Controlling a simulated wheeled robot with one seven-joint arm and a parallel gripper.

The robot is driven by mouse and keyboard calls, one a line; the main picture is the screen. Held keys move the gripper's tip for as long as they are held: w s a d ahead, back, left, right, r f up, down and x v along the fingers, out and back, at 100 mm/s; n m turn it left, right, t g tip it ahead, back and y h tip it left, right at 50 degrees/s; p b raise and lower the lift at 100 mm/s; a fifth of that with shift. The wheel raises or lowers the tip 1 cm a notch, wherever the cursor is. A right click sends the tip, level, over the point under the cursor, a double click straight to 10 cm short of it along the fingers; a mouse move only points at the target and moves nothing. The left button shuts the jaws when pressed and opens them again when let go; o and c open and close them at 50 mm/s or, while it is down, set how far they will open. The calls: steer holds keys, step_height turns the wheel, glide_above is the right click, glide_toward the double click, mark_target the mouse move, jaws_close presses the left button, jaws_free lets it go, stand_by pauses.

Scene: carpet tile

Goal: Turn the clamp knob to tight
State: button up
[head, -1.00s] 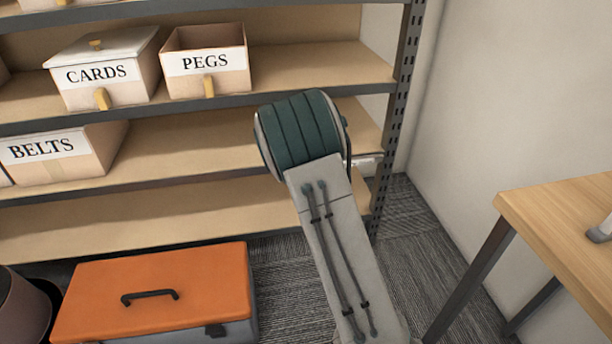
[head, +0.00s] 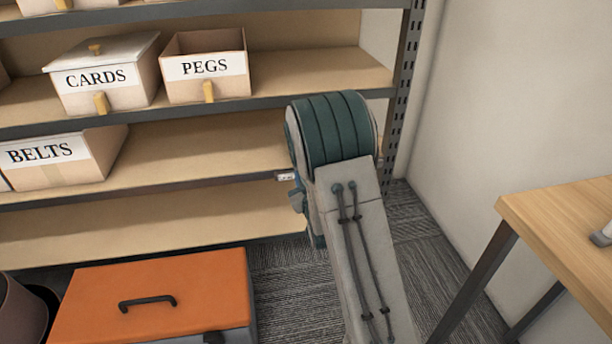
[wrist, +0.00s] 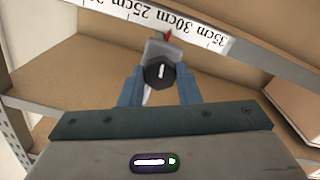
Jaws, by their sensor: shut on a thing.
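The clamp knob (wrist: 159,74) is dark and many-sided, with a short white line on its face that stands nearly upright in the wrist view. It is on a grey clamp (wrist: 160,48) with a red pointer, set at a shelf edge beside a ruler strip (wrist: 215,38) near the 30cm mark. My gripper (wrist: 160,72) has its two blue fingers on either side of the knob and is shut on it. In the head view my arm hides the knob and clamp; a small white piece (head: 287,177) shows on the shelf edge beside my arm.
The shelf rack holds boxes marked CARDS (head: 103,75), PEGS (head: 207,68) and BELTS (head: 60,158). An orange-lidded box (head: 150,305) stands on the floor at lower left. A wooden table (head: 565,225) stands at right, near the wall.

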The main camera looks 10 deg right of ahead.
steer(key=o, duration=1)
steer(key=shift+s, duration=0.1)
steer(key=s+p, duration=1.2)
steer(key=s, duration=0.1)
steer(key=shift+s+p, duration=0.3)
steer(key=shift+s, duration=0.05)
